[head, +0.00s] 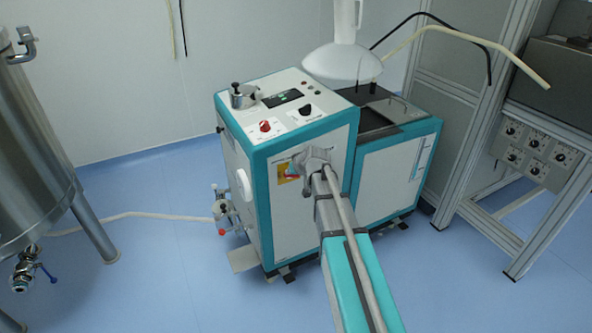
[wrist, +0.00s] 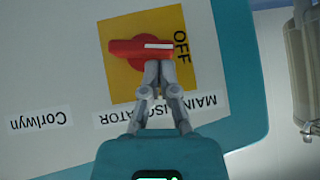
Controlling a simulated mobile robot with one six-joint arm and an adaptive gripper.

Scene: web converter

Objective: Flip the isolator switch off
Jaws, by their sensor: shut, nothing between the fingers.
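The isolator switch (wrist: 125,48) is a red knob with a bar handle on a yellow plate (wrist: 125,85). In the wrist view its handle lies level, and the white mark on its right end points towards the word OFF (wrist: 181,46). My gripper (wrist: 159,66) is shut and empty, its fingertips at the lower edge of the handle's right half. I cannot tell whether they touch it. In the head view the yellow plate (head: 287,178) is on the machine's front panel, and my gripper (head: 302,166) partly hides the switch.
The teal and white machine (head: 305,225) has a red knob (head: 265,126) and a black knob (head: 305,109) on top. A white funnel (head: 343,62) stands over its right part. A steel tank (head: 35,150) is at left and a frame rack (head: 455,130) at right. Blue floor (head: 165,285) is clear at front left.

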